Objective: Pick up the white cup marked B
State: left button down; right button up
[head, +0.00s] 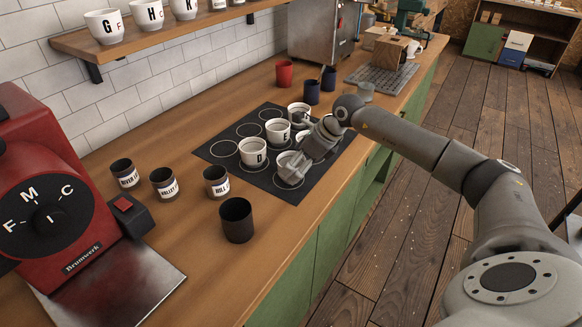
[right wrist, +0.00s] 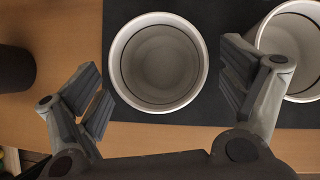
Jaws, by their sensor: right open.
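A white cup (head: 289,177) stands on the near edge of the black mat (head: 232,163), partly hidden by my right gripper (head: 296,164). Any letter on it is hidden. In the right wrist view the open fingers of my right gripper (right wrist: 163,78) lie on either side of a white cup (right wrist: 158,62), apart from its rim. The cup is empty. White cups marked D (head: 253,153) and E (head: 278,133) stand beside it on the mat. No letter B is readable. My left gripper is not in view.
Another white cup (right wrist: 290,50) stands close to the right finger. A black cup (head: 237,220) and small labelled jars (head: 163,183) stand left of the mat. A red machine (head: 50,190) fills the left. A shelf (head: 150,38) with lettered cups hangs above.

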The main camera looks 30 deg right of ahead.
jog(key=shift+x, duration=1.45)
jog(key=shift+d, duration=0.1)
jog(key=c, duration=0.6)
jog(key=shift+r, duration=0.1)
jog(key=c, duration=0.6)
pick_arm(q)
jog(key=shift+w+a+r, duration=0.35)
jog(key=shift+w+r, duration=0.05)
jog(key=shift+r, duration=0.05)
pick_arm(e)
jog(key=shift+c, duration=0.2)
